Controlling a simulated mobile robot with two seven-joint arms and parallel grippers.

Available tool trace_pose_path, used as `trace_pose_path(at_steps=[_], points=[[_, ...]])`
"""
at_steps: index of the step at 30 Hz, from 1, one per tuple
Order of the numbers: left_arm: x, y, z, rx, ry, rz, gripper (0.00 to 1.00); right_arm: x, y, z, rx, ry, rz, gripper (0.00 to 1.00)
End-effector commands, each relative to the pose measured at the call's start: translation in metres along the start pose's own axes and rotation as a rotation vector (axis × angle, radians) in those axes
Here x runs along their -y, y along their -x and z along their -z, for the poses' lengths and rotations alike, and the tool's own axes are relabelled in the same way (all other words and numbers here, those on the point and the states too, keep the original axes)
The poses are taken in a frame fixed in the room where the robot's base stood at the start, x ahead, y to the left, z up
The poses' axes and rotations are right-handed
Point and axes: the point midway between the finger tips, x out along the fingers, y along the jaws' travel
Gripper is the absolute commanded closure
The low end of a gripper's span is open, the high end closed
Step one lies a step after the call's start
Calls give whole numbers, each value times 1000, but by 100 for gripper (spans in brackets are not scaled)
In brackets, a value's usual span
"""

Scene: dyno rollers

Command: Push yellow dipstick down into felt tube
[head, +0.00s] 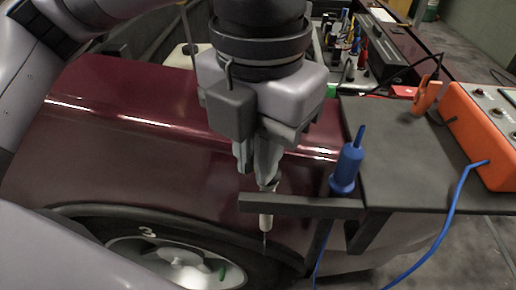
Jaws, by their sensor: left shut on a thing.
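My left gripper (268,186) points down and is shut at the left end of a dark holder bar (305,206). A pale, slim piece with a thin dark tip (266,222) shows just below the fingers and the bar. It seems to pass through the bar, and its upper part is hidden by the fingers. I cannot tell whether it is the dipstick. A thin yellowish line (188,30) rises at the back beside a cream container (188,57), mostly behind my gripper; I cannot tell what it is. No felt tube can be made out. My right gripper is not in view.
A blue tool (347,167) stands upright in the bar's right part. A dark shelf (400,150) carries an orange box (485,125) with a blue cable and an orange clamp (427,96). A dark red car fender (130,125) and wheel (185,265) lie left. Several bottles stand behind.

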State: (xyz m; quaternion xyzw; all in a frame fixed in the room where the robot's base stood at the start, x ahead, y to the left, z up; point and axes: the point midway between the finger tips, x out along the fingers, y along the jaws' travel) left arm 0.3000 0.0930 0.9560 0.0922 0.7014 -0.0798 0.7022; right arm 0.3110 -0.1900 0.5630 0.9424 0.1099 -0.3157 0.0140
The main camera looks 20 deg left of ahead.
Motion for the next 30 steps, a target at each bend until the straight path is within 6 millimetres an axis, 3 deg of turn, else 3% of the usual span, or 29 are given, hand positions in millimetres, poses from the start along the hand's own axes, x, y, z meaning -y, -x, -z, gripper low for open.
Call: trace_pose_path(at_steps=[13, 14, 16, 25, 30], points=[[0, -4, 0, 0, 0, 0, 100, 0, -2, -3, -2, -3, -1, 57], [0, -4, 0, 0, 0, 0, 77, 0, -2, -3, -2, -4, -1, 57], [0, -4, 0, 0, 0, 0, 57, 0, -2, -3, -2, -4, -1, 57], [0, -2, 0, 0, 0, 0, 57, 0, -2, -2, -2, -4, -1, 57], [0, 18, -1, 3, 1, 1, 57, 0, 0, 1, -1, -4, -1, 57]])
